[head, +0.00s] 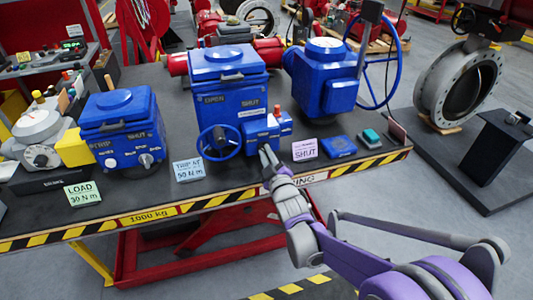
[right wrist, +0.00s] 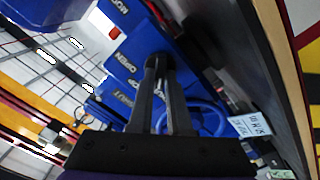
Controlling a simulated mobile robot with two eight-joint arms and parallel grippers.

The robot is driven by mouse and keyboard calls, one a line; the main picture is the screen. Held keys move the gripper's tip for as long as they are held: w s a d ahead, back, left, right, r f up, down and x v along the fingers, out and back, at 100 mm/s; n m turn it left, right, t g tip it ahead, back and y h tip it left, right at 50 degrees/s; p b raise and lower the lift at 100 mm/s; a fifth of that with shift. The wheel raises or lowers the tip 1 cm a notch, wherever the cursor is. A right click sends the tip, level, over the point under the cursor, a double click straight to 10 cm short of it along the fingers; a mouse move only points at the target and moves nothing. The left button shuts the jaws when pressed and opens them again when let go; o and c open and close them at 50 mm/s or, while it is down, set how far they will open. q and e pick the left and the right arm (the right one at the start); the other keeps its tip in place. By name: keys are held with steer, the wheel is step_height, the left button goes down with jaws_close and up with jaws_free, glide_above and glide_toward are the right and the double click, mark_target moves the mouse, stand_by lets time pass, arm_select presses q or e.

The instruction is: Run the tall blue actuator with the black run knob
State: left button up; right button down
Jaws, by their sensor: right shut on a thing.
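The tall blue actuator (head: 230,100) stands on the bench in the middle of the head view, marked OPEN and SHUT. It has a blue handwheel (head: 218,142) low on its front and a small blue control box (head: 264,128) to the right of the wheel. My right gripper (head: 266,154) reaches up to the front of this box. In the right wrist view its fingers are shut on a black knob (right wrist: 157,61) on the blue face, beside the OPEN and SHUT lettering. The fingers hide the knob in the head view. My left gripper is not in view.
A shorter blue actuator (head: 122,125) stands to the left and another with a large wheel (head: 325,80) to the right. Cards marked LOAD (head: 83,194), 50 N m (head: 188,170) and SHUT (head: 305,149) stand along the striped front edge. A flat blue device (head: 340,147) lies on the right.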

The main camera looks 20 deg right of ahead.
steer(key=shift+n, duration=0.3)
steer(key=c, duration=0.9)
jaws_free()
steer(key=shift+o, duration=0.2)
steer(key=s, duration=1.1)
steer(key=shift+d, duration=0.15)
